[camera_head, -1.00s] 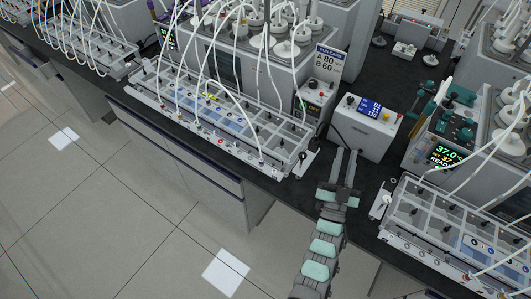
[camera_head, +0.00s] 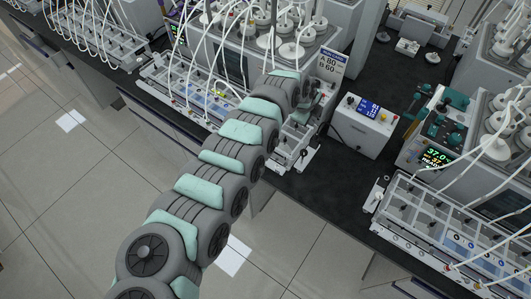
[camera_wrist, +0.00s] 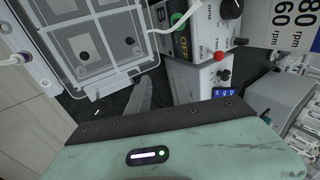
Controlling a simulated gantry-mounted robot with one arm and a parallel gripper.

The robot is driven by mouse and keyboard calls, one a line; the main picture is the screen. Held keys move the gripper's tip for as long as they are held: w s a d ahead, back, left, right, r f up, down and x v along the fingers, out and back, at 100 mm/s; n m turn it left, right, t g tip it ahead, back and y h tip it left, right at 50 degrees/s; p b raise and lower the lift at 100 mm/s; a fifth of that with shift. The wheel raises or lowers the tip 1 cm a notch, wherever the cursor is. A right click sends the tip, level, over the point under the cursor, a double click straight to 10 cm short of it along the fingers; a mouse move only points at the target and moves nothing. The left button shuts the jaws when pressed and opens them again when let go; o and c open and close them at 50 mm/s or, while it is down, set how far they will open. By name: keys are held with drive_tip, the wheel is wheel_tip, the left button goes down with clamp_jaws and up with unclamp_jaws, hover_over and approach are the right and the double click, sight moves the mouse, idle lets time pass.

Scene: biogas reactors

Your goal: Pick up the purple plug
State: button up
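My gripper is hidden behind my own grey and mint arm in the head view, near the right end of the tubed rack (camera_head: 217,110). In the wrist view a dark grey finger of my gripper (camera_wrist: 143,92) shows beyond the mint housing, beside the clear-topped rack (camera_wrist: 100,45).
A white control box (camera_head: 362,128) with a blue display stands right of my arm. A sign (camera_head: 331,63) reading A 80, B 60 stands behind it. Another rack (camera_head: 430,225) lies at the right. Black bench top (camera_head: 325,180) between the racks is clear.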

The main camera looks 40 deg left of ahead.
drive_tip(key=s+a+m+g, duration=0.1)
drive_tip(key=s+a+g, duration=0.2)
drive_tip(key=s, duration=0.5)
drive_tip(key=s+a+m+g, duration=0.2)
drive_tip(key=s, duration=0.7)
drive_tip(key=shift+g, duration=0.3)
drive_tip(key=f, duration=0.4)
drive_tip(key=shift+s+a+f+p, duration=0.1)
drive_tip(key=shift+s+f+p, duration=0.2)
drive_tip(key=shift+p, duration=0.05)
drive_tip(key=f, duration=0.5)
drive_tip(key=shift+w, duration=0.25)
drive_tip(key=shift+f, duration=0.3)
drive_tip(key=shift+c, duration=0.6)
clamp_jaws()
